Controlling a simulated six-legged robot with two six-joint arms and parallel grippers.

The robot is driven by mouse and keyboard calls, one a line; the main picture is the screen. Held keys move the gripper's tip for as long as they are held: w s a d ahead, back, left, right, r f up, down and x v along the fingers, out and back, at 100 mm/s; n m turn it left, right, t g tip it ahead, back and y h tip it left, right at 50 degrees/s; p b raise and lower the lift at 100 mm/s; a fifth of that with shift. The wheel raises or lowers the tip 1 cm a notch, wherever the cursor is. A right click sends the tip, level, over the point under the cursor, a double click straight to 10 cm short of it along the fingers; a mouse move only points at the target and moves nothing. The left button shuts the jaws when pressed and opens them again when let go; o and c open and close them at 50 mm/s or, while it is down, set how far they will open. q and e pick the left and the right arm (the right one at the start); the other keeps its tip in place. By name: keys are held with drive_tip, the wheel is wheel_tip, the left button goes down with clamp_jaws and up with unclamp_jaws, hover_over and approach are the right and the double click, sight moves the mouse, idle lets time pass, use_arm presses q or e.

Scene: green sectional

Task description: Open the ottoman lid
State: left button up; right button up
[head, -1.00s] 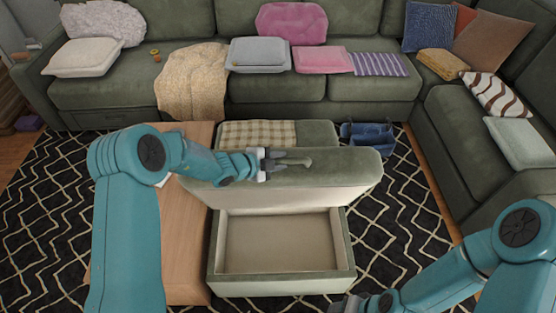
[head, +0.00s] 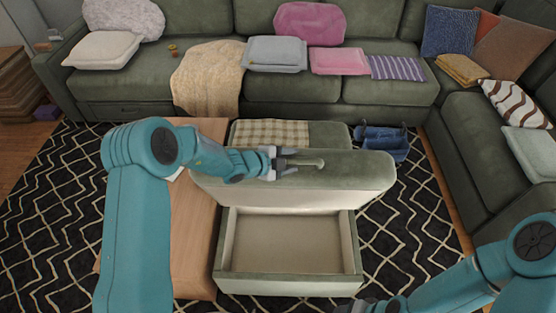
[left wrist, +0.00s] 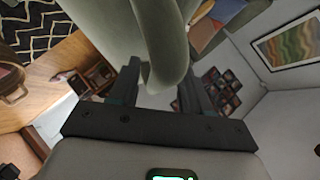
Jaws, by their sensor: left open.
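The green ottoman (head: 288,286) stands in front of me with its pale, empty interior (head: 290,240) exposed. Its lid (head: 350,172) is raised above and behind the opening, with its pale underside edge facing me. My right gripper (head: 352,306) is only partly in view at the bottom edge.
A wooden table (head: 190,230) stands directly left of the ottoman. A checkered cloth (head: 270,133) lies on a green seat behind the lid. A blue bag (head: 383,143) is on the patterned rug (head: 420,230) to the right. The green sectional (head: 215,95) lines the back and right.

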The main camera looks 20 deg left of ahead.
use_arm(q)
drive_tip(key=v, duration=1.6)
drive_tip(key=shift+s+d, duration=0.1)
drive_tip(key=s+d+f+m+g+h, duration=0.1)
drive_tip(key=s+d+f+m+g, duration=0.75)
drive_tip(key=s+d+f, duration=0.45)
drive_tip(key=s+f+n+y, duration=0.2)
drive_tip(key=s+f+n, duration=0.2)
drive_tip(key=n, duration=1)
drive_tip(key=s+a+f+n+y, duration=0.1)
drive_tip(key=s+f+n, duration=0.4)
drive_tip(key=n, duration=1)
drive_tip(key=shift+s+a+g+y, duration=0.35)
drive_tip(key=shift+s+y, duration=0.25)
drive_tip(key=shift+y, duration=0.2)
